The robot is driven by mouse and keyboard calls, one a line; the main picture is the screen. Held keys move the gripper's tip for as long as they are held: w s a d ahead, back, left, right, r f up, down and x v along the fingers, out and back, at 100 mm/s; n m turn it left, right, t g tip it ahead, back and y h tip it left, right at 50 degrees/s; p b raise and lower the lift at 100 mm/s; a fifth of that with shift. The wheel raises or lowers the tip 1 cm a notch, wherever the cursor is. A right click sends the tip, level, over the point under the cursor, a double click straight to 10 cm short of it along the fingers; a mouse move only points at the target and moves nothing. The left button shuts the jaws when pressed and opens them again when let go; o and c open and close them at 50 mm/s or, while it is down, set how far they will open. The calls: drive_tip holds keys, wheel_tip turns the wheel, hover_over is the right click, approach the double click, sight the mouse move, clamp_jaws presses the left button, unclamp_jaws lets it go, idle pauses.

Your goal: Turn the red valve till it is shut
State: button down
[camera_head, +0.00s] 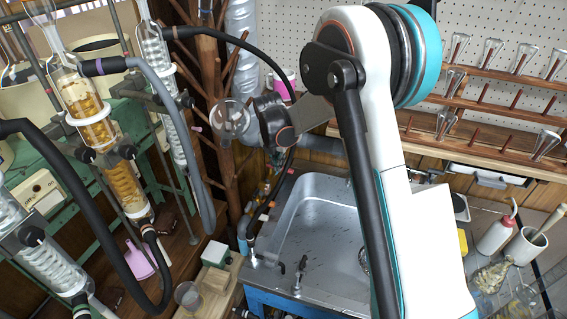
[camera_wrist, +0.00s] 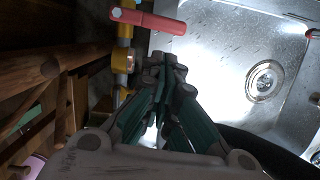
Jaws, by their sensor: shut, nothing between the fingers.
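The red valve handle (camera_wrist: 150,21) is a flat bar near the top of the wrist view. Its left end sits over a yellow pipe (camera_wrist: 123,62), and the bar points right, roughly across the pipe. Its right end reaches over the sink's edge. My gripper (camera_wrist: 166,64) is shut and empty, with its fingertips just below the handle in the picture; I cannot tell whether they touch it. In the head view my arm stands in front of the wall behind the sink, and I cannot make out the fingers or the red handle clearly there.
A steel sink (camera_head: 312,205) with a round drain (camera_wrist: 265,82) lies right of the valve. A branched wooden rack (camera_head: 232,120) stands left of it. Glass condensers (camera_head: 95,115) with black hoses fill the left. A white bottle (camera_head: 496,234) stands at the right.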

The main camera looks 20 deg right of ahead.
sight(285, 170)
drive_tip(key=b+x, duration=0.2)
drive_tip(key=x, duration=0.5)
drive_tip(key=shift+w+d, duration=0.55)
drive_tip(key=shift+d, duration=0.05)
drive_tip(key=shift+r, duration=0.15)
